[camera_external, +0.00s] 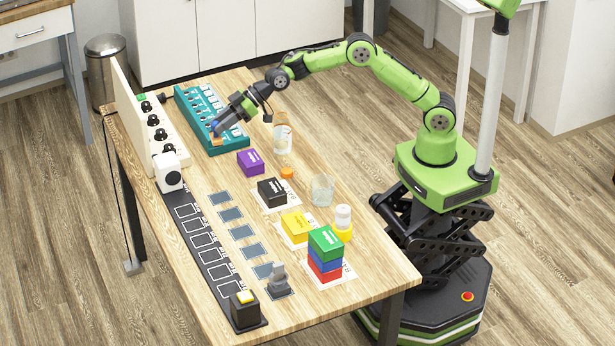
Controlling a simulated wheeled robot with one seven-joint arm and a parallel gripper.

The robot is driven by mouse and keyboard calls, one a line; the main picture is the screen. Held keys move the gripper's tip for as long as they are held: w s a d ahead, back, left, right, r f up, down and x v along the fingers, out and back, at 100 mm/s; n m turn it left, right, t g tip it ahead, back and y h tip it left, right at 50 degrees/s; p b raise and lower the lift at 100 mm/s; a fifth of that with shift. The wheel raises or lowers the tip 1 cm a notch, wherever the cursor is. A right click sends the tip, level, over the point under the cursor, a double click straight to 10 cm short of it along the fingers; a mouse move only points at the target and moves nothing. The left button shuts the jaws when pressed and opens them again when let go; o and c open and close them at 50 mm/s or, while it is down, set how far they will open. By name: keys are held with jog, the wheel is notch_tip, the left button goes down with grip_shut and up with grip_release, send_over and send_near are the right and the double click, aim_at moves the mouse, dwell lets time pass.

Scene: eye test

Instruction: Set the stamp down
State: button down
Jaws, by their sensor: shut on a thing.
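My gripper (220,127) is over the near end of the teal tray (183,97) on the table. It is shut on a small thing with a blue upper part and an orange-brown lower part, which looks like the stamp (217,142). The stamp looks about upright. It is small here and partly hidden by my fingers. I cannot tell whether its underside touches the tray or hangs just above it.
A purple box (250,162), a clear jar (282,140) and a black box (272,192) stand nearby. A white panel with black knobs (150,120) rises at the left. A dark strip with outlined squares (215,262) runs along the left edge. Stacked boxes (325,243) stand nearer the front.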

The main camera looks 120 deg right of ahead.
jog(key=shift+a+r, duration=0.15)
jog(key=shift+r, duration=0.7)
jog(key=s+a+n+g+y+p, duration=0.1)
jog(key=s+a+n+y+p, duration=0.15)
jog(key=a, duration=1.25)
jog(key=s+a+n+y+p, duration=0.1)
jog(key=a+n+y, duration=0.2)
jog(key=a, duration=1.2)
jog(key=s+a+n+g+y+p, duration=0.3)
jog(key=s+a+n+g+y, duration=0.15)
jog(key=s+a, duration=1.35)
jog(key=shift+t, duration=0.45)
jog(key=f+b, duration=0.1)
jog(key=f, duration=0.4)
jog(key=w+a+f+b, duration=0.1)
jog(key=f, duration=0.4)
jog(key=w+a+f+b, duration=0.1)
jog(key=f, duration=0.4)
jog(key=shift+f, duration=0.2)
jog(key=shift+w, duration=0.1)
